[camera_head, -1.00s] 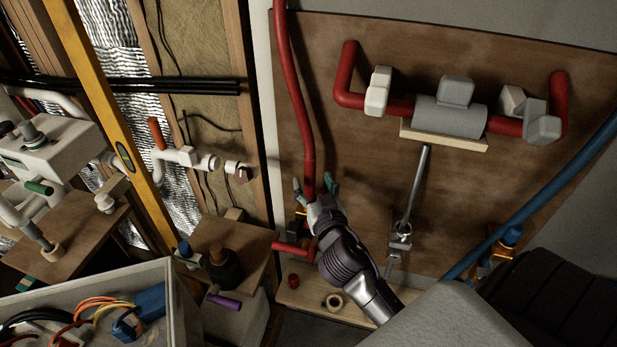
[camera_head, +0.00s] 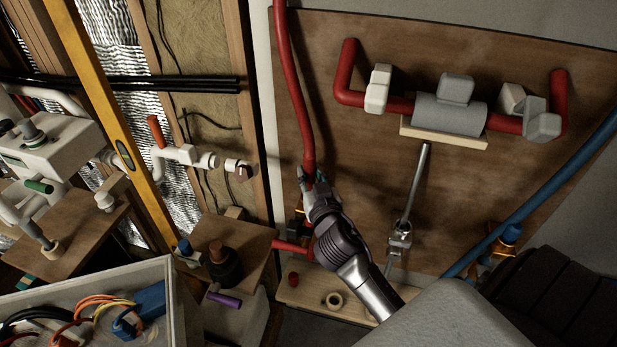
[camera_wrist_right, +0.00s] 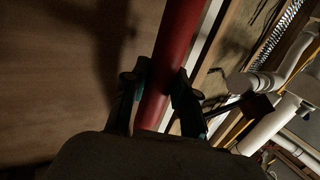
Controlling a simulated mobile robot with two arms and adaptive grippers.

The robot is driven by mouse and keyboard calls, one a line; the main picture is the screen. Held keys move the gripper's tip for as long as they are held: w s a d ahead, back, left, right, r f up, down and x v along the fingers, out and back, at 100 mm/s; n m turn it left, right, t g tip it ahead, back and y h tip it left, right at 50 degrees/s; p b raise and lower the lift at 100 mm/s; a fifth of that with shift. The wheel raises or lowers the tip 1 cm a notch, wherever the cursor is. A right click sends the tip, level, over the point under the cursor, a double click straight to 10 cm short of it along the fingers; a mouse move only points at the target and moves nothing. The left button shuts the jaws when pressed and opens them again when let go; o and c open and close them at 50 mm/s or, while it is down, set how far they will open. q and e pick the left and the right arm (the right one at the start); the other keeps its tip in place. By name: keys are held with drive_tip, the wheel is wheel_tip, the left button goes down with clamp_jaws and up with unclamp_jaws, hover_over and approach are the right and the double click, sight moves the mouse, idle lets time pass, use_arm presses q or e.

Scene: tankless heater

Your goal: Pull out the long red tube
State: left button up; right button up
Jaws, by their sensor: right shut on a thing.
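The long red tube (camera_head: 292,85) runs from the top edge down along the left side of the wooden panel, bending slightly to the right. My right gripper (camera_head: 310,174) is shut on its lower part. In the right wrist view the red tube (camera_wrist_right: 172,60) passes between the two fingers of the right gripper (camera_wrist_right: 160,92). The tube's lower end is hidden behind the gripper in the head view. My left gripper is not in view.
A red pipe assembly with a grey cylinder (camera_head: 450,115) is on the panel's upper right. A blue tube (camera_head: 545,195) slants at right. A box of wires (camera_head: 90,290) stands at lower left.

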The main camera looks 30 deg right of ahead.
sight(311, 157)
drive_tip(key=shift+r+p, duration=1)
drive_tip(key=shift+r, duration=0.15)
clamp_jaws()
drive_tip(key=shift+r+p, duration=2.3)
drive_tip(key=shift+r, duration=0.25)
